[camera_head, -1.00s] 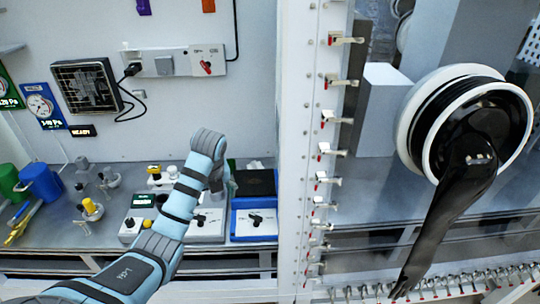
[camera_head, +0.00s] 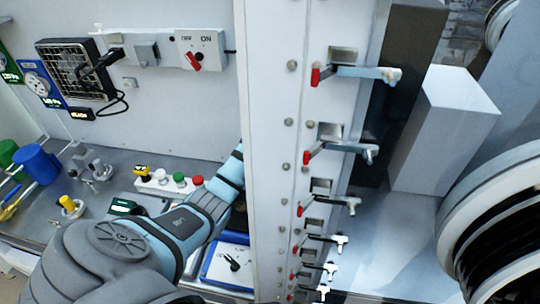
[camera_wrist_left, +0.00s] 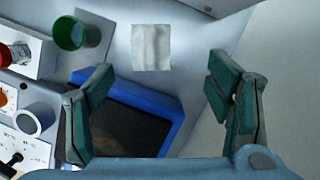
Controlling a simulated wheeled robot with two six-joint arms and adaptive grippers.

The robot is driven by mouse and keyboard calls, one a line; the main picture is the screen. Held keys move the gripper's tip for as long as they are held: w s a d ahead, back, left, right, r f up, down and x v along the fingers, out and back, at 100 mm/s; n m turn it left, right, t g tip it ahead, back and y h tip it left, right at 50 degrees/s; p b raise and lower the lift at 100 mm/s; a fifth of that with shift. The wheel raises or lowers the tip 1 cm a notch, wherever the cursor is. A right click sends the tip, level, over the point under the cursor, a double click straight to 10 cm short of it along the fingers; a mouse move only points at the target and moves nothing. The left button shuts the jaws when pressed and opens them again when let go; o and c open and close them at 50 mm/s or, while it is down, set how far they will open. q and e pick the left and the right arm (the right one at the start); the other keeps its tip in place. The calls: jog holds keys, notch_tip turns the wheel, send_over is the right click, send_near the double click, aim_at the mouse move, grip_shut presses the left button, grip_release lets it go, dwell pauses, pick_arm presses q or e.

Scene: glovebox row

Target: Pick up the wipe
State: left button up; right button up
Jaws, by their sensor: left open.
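The wipe (camera_wrist_left: 151,47) is a white, square, slightly creased sheet lying flat on the grey surface in the left wrist view. My left gripper (camera_wrist_left: 162,105) is open and empty, its two green-padded fingers spread wide, with the wipe ahead of and between them in the picture. In the head view my left arm reaches in behind the white panel edge, and that edge hides the left gripper and the wipe. My right gripper is in neither view.
A blue tray (camera_wrist_left: 173,103) with a dark inside lies just below the wipe. A green cup (camera_wrist_left: 75,34) stands left of it. White control boxes (camera_wrist_left: 30,55) with knobs are at far left. The white panel (camera_head: 266,150) with latches stands beside my arm.

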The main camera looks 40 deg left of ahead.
pick_arm(q)
jog(key=f, duration=0.1)
jog(key=s+a+f, duration=0.1)
jog(key=f, duration=0.1)
jog(key=s+f, duration=0.1)
jog(key=f, duration=0.1)
jog(key=shift+a+b, duration=0.35)
jog(key=shift+b, duration=0.05)
jog(key=w+f, duration=0.2)
jog(key=f, duration=0.1)
jog(key=w+f+b, duration=0.1)
jog(key=shift+a+f, duration=0.35)
jog(key=shift+a, duration=0.05)
jog(key=shift+s+r, duration=0.1)
jog(key=shift+s, duration=0.05)
jog(key=shift+s+r, duration=0.15)
jog(key=shift+s, duration=0.05)
jog(key=c, duration=0.3)
jog(key=shift+s+r, duration=0.15)
jog(key=shift+s, duration=0.1)
jog(key=c, duration=0.6)
jog(key=shift+w, duration=0.1)
jog(key=shift+c, duration=0.2)
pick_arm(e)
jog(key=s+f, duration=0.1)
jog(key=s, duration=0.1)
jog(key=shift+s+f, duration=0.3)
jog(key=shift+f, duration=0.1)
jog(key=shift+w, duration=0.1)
